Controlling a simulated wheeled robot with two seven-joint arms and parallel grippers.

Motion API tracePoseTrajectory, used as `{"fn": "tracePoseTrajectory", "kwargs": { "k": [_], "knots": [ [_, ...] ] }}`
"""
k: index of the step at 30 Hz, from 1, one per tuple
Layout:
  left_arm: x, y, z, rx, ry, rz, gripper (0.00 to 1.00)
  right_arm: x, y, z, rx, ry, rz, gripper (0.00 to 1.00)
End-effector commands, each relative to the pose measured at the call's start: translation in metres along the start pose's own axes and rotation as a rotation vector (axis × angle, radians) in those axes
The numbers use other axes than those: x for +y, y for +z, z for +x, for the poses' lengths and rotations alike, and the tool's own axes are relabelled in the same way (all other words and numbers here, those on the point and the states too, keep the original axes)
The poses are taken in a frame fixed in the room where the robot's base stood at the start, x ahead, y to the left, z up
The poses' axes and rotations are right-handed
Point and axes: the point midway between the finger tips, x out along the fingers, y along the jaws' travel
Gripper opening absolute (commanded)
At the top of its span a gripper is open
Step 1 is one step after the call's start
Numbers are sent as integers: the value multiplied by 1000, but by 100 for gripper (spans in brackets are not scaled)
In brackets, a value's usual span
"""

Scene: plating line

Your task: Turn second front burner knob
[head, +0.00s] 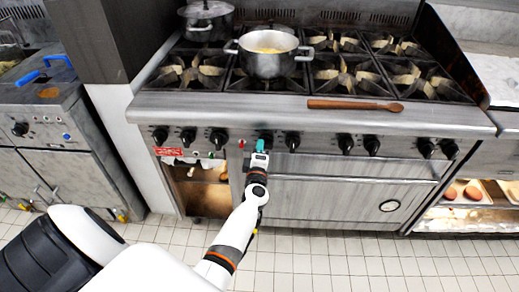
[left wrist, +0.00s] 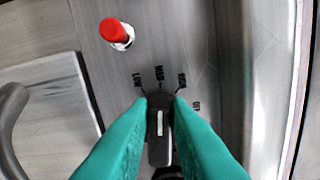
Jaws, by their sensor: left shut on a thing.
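My left gripper (head: 263,145) reaches the stove's front panel and its teal fingers are closed around a black burner knob (left wrist: 160,150). The fingers also show in the left wrist view (left wrist: 160,104), one on each side of the knob. The white line on the knob points up toward the MED mark; LOW, HIGH and OFF are printed around it. In the head view the gripper hides this knob. Other black knobs stand along the panel, one (head: 218,138) to the left and one (head: 292,141) to the right of the gripper. My right gripper is not in view.
A red button (left wrist: 115,32) sits beside the held knob. A wooden spoon (head: 350,104) lies along the stove's front edge. The tiled floor in front is clear.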

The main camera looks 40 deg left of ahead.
Motion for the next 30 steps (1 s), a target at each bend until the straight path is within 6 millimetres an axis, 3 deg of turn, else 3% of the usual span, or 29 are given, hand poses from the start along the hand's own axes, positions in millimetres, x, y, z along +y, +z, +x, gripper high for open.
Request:
{"fn": "tracePoseTrajectory", "kwargs": {
  "k": [6, 7, 11, 22, 30],
  "knots": [
    [2, 0, -1, 0, 4, 1, 0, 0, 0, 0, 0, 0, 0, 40],
    [2, 0, -1, 0, 4, 1, 19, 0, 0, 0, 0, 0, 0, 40],
    [2, 0, -1, 0, 3, 2, 39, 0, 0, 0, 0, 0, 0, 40],
    [0, 0, -7, 1, 3, 1, 39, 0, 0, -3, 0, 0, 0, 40],
    [-1, 0, -57, 2, 5, 3, 39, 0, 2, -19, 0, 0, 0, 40]
  ]
}}
